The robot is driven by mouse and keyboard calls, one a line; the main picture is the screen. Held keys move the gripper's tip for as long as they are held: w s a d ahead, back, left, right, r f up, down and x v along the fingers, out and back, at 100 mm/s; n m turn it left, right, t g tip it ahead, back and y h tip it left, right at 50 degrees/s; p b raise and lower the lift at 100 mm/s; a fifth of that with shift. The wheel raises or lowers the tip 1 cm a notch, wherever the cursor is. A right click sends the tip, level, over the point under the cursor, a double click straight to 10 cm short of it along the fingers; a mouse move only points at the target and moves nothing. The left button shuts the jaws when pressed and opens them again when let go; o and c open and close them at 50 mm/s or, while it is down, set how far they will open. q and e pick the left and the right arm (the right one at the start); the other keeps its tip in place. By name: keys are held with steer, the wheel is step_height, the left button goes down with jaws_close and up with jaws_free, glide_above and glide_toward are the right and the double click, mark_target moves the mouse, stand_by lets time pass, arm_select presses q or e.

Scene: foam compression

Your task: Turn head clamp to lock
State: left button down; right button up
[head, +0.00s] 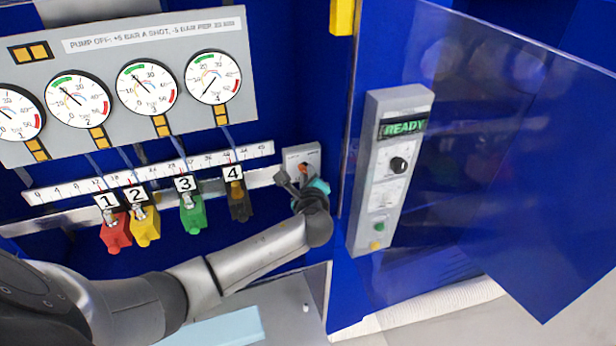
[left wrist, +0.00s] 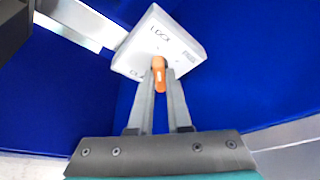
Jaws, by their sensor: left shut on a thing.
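The head clamp is a small orange lever (left wrist: 159,75) on a white plate (left wrist: 172,38) whose lettering seems to read "LOCK". In the head view the plate (head: 302,154) is on the blue back wall, right of the ruler rail, and a bit of the orange lever (head: 303,168) shows. My left gripper (head: 291,181) reaches it from below. In the left wrist view the gripper (left wrist: 160,72) is shut on the lever, with one finger on each side. The lever points down in that view. My right gripper is not in view.
Four numbered clips, red (head: 116,234), yellow (head: 145,227), green (head: 193,216) and black (head: 239,204), hang left of my left gripper. A gauge panel (head: 120,130) is above them. A grey control box (head: 388,170) reading "READY" and a clear door (head: 500,140) stand right.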

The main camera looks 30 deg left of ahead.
arm_select(q)
steer(key=c, duration=0.9)
jaws_free()
steer(key=shift+o, duration=0.2)
steer(key=v, duration=1.5)
steer(key=shift+r, duration=0.1)
